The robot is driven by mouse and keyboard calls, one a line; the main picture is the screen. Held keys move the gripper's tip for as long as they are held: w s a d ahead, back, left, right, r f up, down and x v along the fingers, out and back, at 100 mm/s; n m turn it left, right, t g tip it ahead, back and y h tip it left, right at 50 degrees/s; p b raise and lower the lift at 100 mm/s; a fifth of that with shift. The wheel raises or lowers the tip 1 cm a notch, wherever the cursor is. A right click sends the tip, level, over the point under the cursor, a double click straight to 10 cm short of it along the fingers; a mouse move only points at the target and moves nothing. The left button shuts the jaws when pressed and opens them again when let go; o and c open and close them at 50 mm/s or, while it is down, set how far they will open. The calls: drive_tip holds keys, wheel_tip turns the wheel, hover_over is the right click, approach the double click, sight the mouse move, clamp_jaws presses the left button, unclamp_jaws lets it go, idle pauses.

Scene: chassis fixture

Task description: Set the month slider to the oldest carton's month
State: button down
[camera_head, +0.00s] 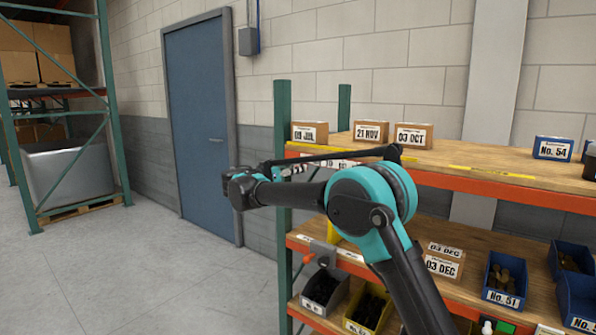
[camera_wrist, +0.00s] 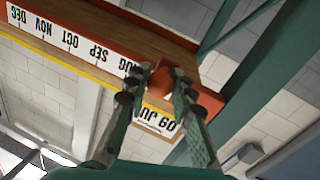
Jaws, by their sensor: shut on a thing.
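The slider's orange-red knob (camera_wrist: 160,82) sits between my gripper's fingertips (camera_wrist: 160,90) in the wrist view, and the gripper is shut on it. The month strip (camera_wrist: 75,42) appears upside down there, reading DEC, NOV, OCT, SEP and part of AUG; my fingers cover the part by the knob. In the head view the strip (camera_head: 340,164) runs along the upper shelf's front edge, partly behind my arm. Cartons 09 JUL (camera_head: 309,133), 21 NOV (camera_head: 371,132) and 03 OCT (camera_head: 414,135) stand on the upper shelf. The JUL carton also shows in the wrist view (camera_wrist: 158,122).
A carton marked 03 DEC (camera_head: 442,264) is on the lower shelf beside blue bin No. 51 (camera_head: 505,280). A blue box No. 54 (camera_head: 553,148) stands on the upper shelf. A green rack post (camera_head: 283,115) rises at the shelf's left end. The floor (camera_head: 150,270) at left is open.

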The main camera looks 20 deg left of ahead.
drive_tip(key=c, duration=1.3)
unclamp_jaws()
drive_tip(key=shift+a, duration=0.2)
drive_tip(key=shift+o, duration=0.2)
drive_tip(key=v, duration=1.2)
